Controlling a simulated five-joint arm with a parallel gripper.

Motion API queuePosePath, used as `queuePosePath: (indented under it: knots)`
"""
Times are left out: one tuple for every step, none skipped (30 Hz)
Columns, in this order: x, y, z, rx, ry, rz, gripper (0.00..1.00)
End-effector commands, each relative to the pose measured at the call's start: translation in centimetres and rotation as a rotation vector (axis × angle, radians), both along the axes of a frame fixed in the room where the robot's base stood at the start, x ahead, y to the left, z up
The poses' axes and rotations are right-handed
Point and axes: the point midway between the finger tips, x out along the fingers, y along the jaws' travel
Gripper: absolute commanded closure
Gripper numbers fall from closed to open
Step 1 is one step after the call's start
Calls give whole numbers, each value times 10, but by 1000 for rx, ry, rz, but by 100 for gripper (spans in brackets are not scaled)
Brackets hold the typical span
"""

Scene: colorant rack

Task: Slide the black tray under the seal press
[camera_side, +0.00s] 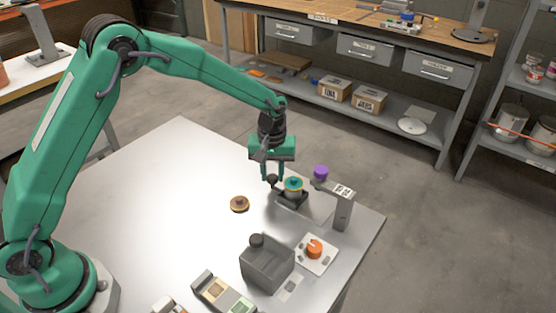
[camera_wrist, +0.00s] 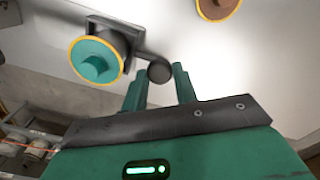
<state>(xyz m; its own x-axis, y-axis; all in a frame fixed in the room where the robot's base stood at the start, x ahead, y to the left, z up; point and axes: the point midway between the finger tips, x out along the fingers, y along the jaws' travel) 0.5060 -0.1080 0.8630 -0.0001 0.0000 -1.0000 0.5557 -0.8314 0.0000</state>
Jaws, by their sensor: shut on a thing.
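The black tray (camera_side: 296,204) sits on the pale table, just left of the seal press (camera_side: 342,208). A teal-topped can with a yellow rim (camera_side: 293,184) stands on it. The tray's round dark knob (camera_side: 272,180) sticks out on its left. My gripper (camera_side: 272,177) is shut on this knob from above. In the wrist view my gripper (camera_wrist: 160,78) has its two green fingers either side of the knob (camera_wrist: 160,70), with the tray (camera_wrist: 128,35) and the teal top (camera_wrist: 97,62) at upper left. The press has a grey post, an overhanging arm and a purple knob (camera_side: 320,171).
A brown round piece (camera_side: 239,204) lies left of the tray. A grey block with a knob (camera_side: 267,264) and a white plate with an orange piece (camera_side: 314,249) stand in front. The table's right edge is close behind the press. The left table area is clear.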

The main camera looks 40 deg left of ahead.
Motion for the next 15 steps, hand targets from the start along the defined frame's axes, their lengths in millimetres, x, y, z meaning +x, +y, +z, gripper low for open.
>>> queuePosePath:
  knots:
    - [0, -1, 0, 0, 0, 0, 100]
    - [0, -3, 0, 0, 0, -1, 100]
    - [0, -7, 1, 0, 0, -3, 100]
    - [0, -10, 1, 0, -1, -4, 100]
    - [0, -14, 1, 0, -1, -4, 100]
    - [0, -20, 1, 0, -1, -3, 100]
    - [0, -24, 1, 0, -1, -4, 100]
    - [0, -28, 1, 0, -1, -5, 100]
    - [0, -32, 1, 0, -1, -3, 100]
    - [0, -35, 1, 0, -1, -2, 100]
    - [0, -36, 1, 0, -1, -2, 100]
    - [0, -38, 1, 0, -1, -2, 100]
    - [0, -38, 1, 0, -1, -2, 100]
    - [0, -38, 1, -1, -1, -1, 100]
    - [0, -38, 1, 0, -1, -1, 100]
